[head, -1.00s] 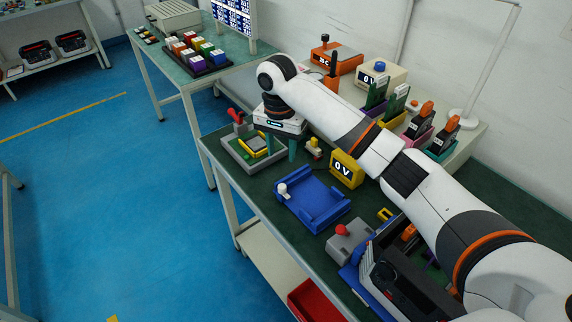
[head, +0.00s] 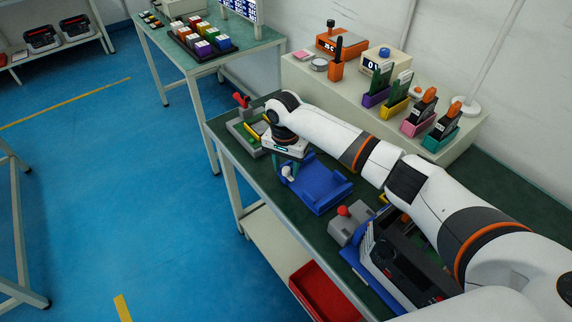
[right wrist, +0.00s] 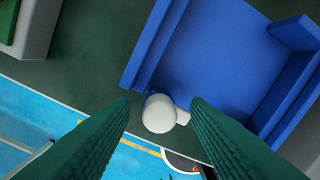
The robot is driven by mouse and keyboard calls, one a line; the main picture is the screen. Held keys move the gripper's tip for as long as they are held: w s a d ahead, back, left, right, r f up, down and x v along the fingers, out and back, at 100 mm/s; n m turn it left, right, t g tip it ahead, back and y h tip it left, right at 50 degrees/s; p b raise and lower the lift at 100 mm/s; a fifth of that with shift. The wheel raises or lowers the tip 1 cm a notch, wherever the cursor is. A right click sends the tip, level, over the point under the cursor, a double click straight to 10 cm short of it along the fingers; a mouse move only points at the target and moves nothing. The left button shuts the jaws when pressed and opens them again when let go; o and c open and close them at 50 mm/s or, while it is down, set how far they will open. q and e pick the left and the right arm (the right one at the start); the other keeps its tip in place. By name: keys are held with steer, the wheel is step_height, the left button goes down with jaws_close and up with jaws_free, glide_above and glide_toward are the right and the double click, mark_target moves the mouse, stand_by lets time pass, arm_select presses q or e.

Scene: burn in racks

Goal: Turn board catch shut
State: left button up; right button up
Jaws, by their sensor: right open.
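A blue cradle (head: 325,190) lies empty on the green bench. It also shows in the right wrist view (right wrist: 215,60). A white rounded catch knob (head: 287,172) with a short stub stands at its near left corner. My right gripper (head: 287,164) is above this corner, pointing down. In the right wrist view, its two green fingers (right wrist: 160,103) are spread apart, with the white knob (right wrist: 159,113) between their tips. Clear gaps show on both sides of the knob, and I see no contact. My left gripper is not in view.
A grey fixture with a red lever (head: 240,100) stands left of my right gripper. A grey box with a red button (head: 345,224) and a black instrument (head: 400,268) stand nearer. Colored holders stand on the rear shelf (head: 300,75). A red bin (head: 322,292) is below.

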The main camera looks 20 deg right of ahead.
steer(key=shift+c, duration=0.5)
jaws_close()
steer(key=shift+s+r+n+p, duration=0.1)
steer(key=shift+r+n+p, duration=0.15)
steer(key=shift+n+p, duration=1.15)
steer(key=n+p, duration=0.4)
steer(key=n, duration=0.1)
steer(key=shift+f+n+p, duration=0.1)
steer(key=shift+n+p, duration=0.2)
steer(key=shift+n, duration=0.1)
steer(key=n+p, duration=0.1)
steer(key=n, duration=0.1)
steer(key=shift+n, duration=0.4)
steer(key=n+p, duration=0.1)
steer(key=n, duration=0.2)
steer(key=shift+f, duration=0.1)
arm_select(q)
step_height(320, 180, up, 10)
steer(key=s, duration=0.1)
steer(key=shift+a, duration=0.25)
arm_select(e)
steer(key=shift+n, duration=1.7)
